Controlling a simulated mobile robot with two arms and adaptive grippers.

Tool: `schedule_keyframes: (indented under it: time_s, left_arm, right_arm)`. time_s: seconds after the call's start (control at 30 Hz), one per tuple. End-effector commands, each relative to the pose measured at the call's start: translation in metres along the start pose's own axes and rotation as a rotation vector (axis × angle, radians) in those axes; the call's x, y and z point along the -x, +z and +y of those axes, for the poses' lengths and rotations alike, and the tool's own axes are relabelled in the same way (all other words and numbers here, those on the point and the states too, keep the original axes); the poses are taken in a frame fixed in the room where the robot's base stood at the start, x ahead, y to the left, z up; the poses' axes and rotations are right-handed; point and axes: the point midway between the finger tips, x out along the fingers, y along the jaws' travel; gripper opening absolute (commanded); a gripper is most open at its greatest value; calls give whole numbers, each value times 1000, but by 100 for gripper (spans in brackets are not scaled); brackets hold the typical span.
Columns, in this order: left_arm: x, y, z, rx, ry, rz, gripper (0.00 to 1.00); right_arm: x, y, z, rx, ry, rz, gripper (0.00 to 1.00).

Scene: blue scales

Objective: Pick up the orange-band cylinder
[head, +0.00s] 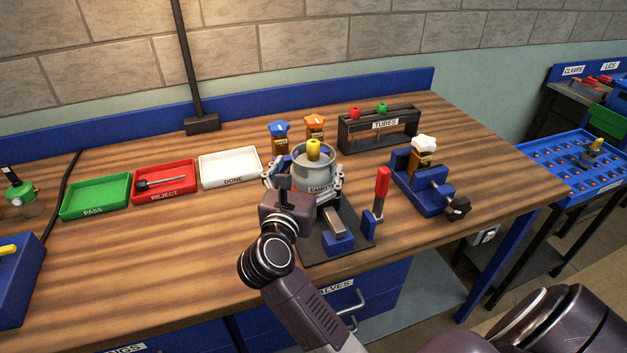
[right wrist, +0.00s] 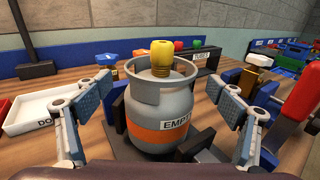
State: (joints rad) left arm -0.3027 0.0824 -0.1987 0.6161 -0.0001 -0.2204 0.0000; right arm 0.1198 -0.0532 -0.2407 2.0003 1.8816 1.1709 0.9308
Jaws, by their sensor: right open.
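The orange-band cylinder (head: 312,168) is a grey metal bottle with a collar and a yellow valve (head: 313,149) on top. It stands upright on a dark stand (head: 350,233) on the bench. In the right wrist view the cylinder (right wrist: 155,112) shows its orange band and a label reading EMPTY, partly cut off. My right gripper (head: 303,175) is open, with one finger on each side of the cylinder. My left gripper is not in view.
A red-handled clamp (head: 380,192) stands close right of the cylinder. Green, red and white trays (head: 230,167) lie left.

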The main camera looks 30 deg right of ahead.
Motion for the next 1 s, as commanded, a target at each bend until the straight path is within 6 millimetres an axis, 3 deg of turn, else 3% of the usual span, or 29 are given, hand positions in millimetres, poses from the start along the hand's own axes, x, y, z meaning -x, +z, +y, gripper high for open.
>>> schedule_keyframes:
  time_s: [0.23,0.57,1.0]
  left_arm:
    - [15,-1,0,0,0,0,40]
    - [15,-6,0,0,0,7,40]
    - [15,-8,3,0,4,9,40]
  right_arm:
    - [-36,0,-1,3,-1,-5,87]
    - [-42,-3,-1,1,0,-2,86]
    - [-42,-2,-1,1,-1,-2,37]
